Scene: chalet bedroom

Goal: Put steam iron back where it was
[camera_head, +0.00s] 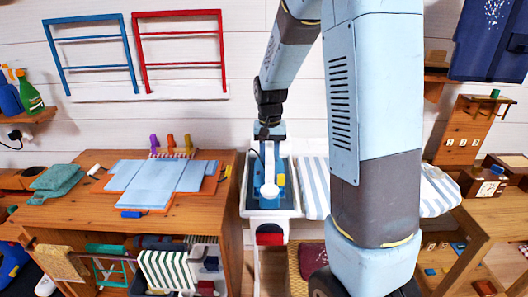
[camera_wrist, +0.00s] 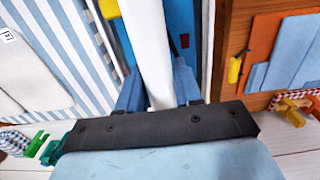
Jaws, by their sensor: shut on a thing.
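The steam iron shows as a white part (camera_head: 269,189) in the head view, low over a blue surface in the white-rimmed stand (camera_head: 245,212) at the end of the striped ironing board (camera_head: 314,185). In the wrist view a long white part of the iron (camera_wrist: 147,38) runs between the two blue fingers of my gripper (camera_wrist: 158,88). My gripper is shut on it. The blue surface (camera_wrist: 183,25) lies behind it. I cannot tell whether the iron touches the stand, and its underside is hidden.
A red and a blue rack (camera_head: 90,68) hang on the wall. A wooden bench (camera_head: 475,215) is on the right. My arm hides part of the board.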

